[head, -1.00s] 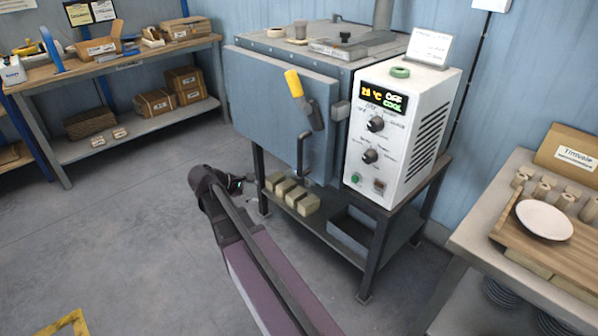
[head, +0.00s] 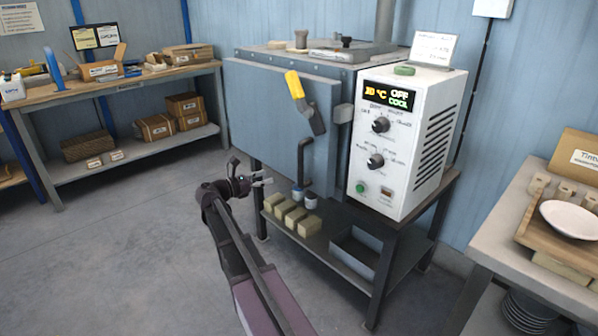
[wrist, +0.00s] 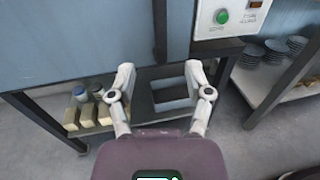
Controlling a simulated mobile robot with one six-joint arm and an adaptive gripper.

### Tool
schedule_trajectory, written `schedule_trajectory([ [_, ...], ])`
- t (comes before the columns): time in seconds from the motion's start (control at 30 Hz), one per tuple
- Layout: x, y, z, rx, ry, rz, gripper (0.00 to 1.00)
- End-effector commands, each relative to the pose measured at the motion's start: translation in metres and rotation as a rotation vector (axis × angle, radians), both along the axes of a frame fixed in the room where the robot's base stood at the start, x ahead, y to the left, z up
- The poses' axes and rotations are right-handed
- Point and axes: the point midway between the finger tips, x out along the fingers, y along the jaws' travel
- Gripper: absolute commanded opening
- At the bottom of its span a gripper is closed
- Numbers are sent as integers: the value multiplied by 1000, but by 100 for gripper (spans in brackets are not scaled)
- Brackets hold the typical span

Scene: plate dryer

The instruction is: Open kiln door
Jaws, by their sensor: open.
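The kiln door (head: 262,112) is a blue-grey panel on the front of the kiln and looks shut. A latch lever with a yellow grip (head: 294,84) hangs at its upper right. A dark vertical bar handle (head: 308,165) is at its lower right. My gripper (head: 264,180) is open and empty, in front of the door's lower part and left of the bar handle, apart from it. In the wrist view my gripper (wrist: 158,78) has its two fingers spread, with the door's lower edge (wrist: 70,80) and the handle (wrist: 160,35) ahead of them.
The white control box (head: 398,140) reads OFF and COOL. The stand's lower shelf holds several tan blocks (head: 283,211), small jars (head: 311,199) and a grey bin (head: 356,252). A table with a white plate (head: 570,219) is at right, a workbench (head: 120,80) at back left. The floor at left is clear.

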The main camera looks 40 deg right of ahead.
Motion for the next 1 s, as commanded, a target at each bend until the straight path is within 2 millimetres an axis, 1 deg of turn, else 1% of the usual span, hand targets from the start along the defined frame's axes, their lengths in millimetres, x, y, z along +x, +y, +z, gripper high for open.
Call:
schedule_trajectory([
  [0.27, 0, -1, 0, 2, -2, 0, 65],
  [0.47, -1, -8, 0, 3, -3, -2, 65],
  [0.67, -4, -28, 0, 3, -3, -3, 65],
  [1.0, -10, -78, 0, 3, -3, -4, 65],
])
